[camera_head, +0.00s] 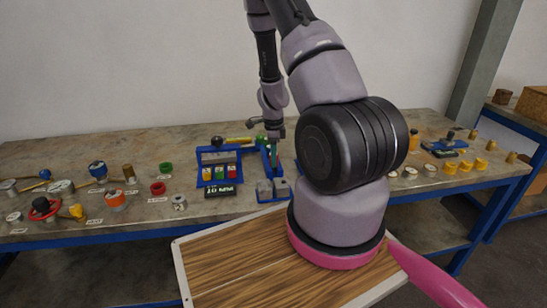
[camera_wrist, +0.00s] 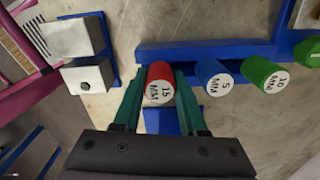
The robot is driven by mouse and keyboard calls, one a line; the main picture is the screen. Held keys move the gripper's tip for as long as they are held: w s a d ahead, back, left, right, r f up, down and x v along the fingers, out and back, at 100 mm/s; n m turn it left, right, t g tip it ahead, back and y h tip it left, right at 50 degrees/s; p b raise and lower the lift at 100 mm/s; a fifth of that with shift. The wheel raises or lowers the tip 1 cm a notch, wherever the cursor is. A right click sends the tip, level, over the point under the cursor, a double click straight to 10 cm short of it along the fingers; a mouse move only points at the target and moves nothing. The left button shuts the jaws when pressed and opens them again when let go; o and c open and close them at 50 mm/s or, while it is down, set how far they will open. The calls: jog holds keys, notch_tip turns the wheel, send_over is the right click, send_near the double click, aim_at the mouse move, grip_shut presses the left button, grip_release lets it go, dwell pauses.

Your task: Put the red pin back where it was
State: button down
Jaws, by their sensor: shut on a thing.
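The red pin (camera_wrist: 160,84), its white end marked 15 MM, is between the green fingers of my gripper (camera_wrist: 159,90) in the wrist view. My gripper is shut on it. The pin is at the left end of a blue rack (camera_wrist: 190,54), beside a blue pin (camera_wrist: 212,76) marked 5 MM and a green pin (camera_wrist: 264,75) marked 10 MM. I cannot tell whether the red pin is seated in the rack or held clear of it. In the head view my gripper (camera_head: 272,152) is small, over the blue fixtures at the middle of the bench.
Two grey blocks (camera_wrist: 75,60) on a blue base are close to the left finger in the wrist view. The workbench (camera_head: 130,215) carries valves, caps and flanged parts on the left and yellow fittings (camera_head: 465,165) on the right. My arm hides part of its middle.

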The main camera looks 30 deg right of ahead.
jog(key=shift+f, duration=0.3)
jog(key=shift+c, duration=2.3)
grip_release()
jog(key=s+a+r+n+t+y, duration=0.1)
jog(key=a+r+n, duration=0.2)
jog(key=r, duration=0.8)
jog(key=s+a+r+n+t+y, duration=0.1)
jog(key=s+a+r+n, duration=0.1)
jog(key=r, duration=0.8)
jog(key=s+a+r+n+t, duration=0.1)
jog(key=a+r+n, duration=0.2)
jog(key=r, duration=0.8)
jog(key=s+a+r+n+t, duration=0.4)
jog(key=s+a+r+n, duration=0.1)
jog(key=s+r+n, duration=0.6)
jog(key=s+r, duration=0.2)
jog(key=s, duration=0.2)
jog(key=shift+s+a, duration=0.15)
jog(key=shift+s, duration=0.2)
